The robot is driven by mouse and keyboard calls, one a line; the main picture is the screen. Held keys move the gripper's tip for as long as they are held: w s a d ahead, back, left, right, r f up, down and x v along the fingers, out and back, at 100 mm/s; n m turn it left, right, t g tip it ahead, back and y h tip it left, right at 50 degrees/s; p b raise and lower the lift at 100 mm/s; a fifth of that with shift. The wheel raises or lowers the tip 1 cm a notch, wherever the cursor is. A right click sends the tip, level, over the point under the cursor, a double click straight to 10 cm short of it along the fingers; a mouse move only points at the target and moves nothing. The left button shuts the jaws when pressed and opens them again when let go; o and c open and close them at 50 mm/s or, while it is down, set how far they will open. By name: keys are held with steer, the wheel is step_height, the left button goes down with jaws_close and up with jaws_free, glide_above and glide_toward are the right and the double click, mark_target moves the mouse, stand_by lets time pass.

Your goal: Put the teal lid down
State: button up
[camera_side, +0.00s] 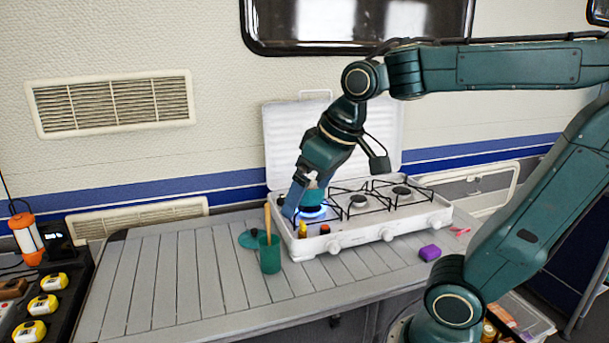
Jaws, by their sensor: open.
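The teal lid (248,239) lies flat on the slatted table, just left of the white camp stove. A green cup (270,258) with a wooden utensil (268,222) in it stands close in front of the lid and covers part of its right side. My gripper (292,208) is open and points down at the stove's left end, to the right of the lid and apart from it. A teal pot (313,197) sits on the left burner, over a blue flame, partly hidden behind my gripper.
The stove (400,222) has its cover raised behind the black grates. A yellow bottle (302,231) and a small red-orange item (325,229) stand at its front left. A purple block (430,253) lies to the right. The table's left part is clear.

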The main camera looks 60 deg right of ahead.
steer(key=s+a+f, duration=0.2)
steer(key=s+f, duration=0.1)
steer(key=s, duration=0.5)
steer(key=shift+n+t, duration=0.4)
